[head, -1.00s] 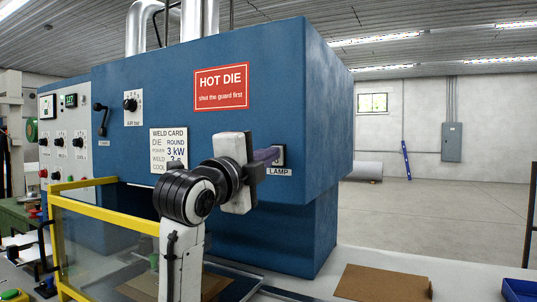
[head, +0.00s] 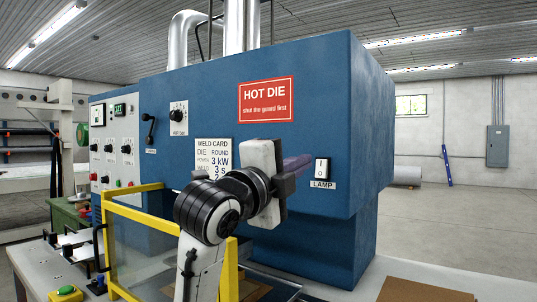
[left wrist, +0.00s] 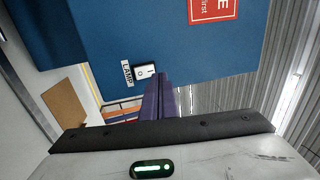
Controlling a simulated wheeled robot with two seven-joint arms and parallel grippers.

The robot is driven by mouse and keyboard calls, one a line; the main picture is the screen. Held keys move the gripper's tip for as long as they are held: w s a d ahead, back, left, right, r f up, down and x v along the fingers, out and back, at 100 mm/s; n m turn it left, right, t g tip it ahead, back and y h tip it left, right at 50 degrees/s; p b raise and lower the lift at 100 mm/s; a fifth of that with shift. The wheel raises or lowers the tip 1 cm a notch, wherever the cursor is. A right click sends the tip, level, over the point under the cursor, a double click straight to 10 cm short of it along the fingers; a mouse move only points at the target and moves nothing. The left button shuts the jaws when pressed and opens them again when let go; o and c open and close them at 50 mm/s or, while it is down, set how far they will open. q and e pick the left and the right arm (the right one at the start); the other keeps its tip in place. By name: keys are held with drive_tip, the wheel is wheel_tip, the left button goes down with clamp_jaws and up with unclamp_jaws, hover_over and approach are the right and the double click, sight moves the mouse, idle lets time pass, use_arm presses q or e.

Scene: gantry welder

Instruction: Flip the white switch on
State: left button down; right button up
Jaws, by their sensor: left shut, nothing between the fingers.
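The white switch (head: 321,170) is a rocker marked I and O, set in a dark frame on the blue machine front above a LAMP label (head: 322,185). It also shows in the left wrist view (left wrist: 145,71), just beyond the fingertips. My left gripper (head: 304,164) has its purple fingers shut and empty. In the head view the fingertips are a little left of the switch; I cannot tell whether they touch it. My right gripper is in neither current view.
The blue machine (head: 320,120) carries a red HOT DIE sign (head: 266,100), a weld card (head: 213,155) and an AIR knob (head: 178,117). A yellow-framed guard (head: 140,212) stands at lower left. A brown board (head: 425,290) lies on the table.

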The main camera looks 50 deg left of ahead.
use_arm(q)
drive_tip(key=s+d+r+b, duration=0.1)
drive_tip(key=s+d+b, duration=0.1)
drive_tip(key=s, duration=0.6)
drive_tip(key=shift+d, duration=0.25)
drive_tip(key=shift+r, duration=0.1)
